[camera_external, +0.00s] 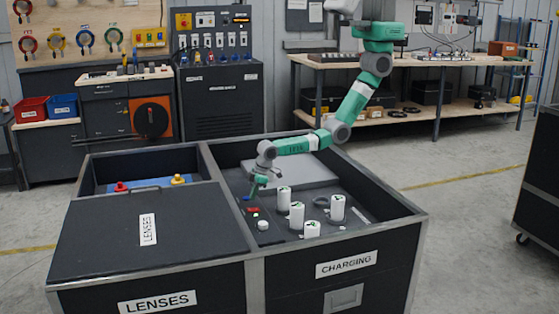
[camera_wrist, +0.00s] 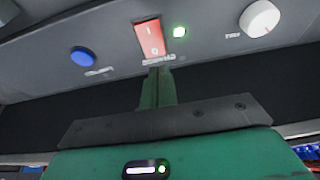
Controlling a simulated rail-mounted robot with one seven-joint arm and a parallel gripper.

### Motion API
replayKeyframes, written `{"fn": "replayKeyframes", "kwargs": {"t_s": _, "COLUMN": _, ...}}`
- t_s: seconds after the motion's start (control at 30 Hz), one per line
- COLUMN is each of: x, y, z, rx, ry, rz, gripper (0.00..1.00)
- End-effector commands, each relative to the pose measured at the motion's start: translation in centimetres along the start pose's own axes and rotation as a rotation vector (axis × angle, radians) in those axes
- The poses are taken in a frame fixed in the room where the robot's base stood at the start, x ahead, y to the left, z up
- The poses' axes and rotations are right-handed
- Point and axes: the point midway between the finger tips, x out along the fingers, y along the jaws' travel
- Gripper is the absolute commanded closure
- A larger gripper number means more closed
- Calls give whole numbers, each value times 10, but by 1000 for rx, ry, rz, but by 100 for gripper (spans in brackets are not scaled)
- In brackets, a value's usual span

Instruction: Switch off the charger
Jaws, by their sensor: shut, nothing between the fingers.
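The charger panel (camera_wrist: 115,33) lies in the charging bay of the dark tote. On it, a red rocker switch (camera_wrist: 150,38) marked I and 0 stands beside a lit green lamp (camera_wrist: 179,31). The switch also shows in the external view (camera_external: 253,210). My gripper (camera_wrist: 159,72) is shut and empty, its green fingertips just below the switch's 0 end in the wrist view. I cannot tell whether they touch it. In the external view my gripper (camera_external: 251,195) is low over the panel. The label under the switch is partly hidden by the fingers.
A blue button (camera_wrist: 83,60) is left of the switch and a white knob (camera_wrist: 260,18) is right. Several white cylinders (camera_external: 297,215) stand in the bay beside my gripper. The tote's raised rim (camera_external: 345,245) surrounds the bay. A closed LENSES lid (camera_external: 100,230) is at left.

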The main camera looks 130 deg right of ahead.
Motion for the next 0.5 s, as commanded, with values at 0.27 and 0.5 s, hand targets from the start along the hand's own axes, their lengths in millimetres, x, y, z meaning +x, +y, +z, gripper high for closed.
{"fn": "replayKeyframes", "kwargs": {"t_s": 0.27, "x": 42, "y": 0, "z": 8, "rx": 0, "ry": 0, "rz": 1, "gripper": 100}}
{"fn": "replayKeyframes", "kwargs": {"t_s": 0.5, "x": 44, "y": 0, "z": 9, "rx": 0, "ry": 0, "rz": 0, "gripper": 100}}
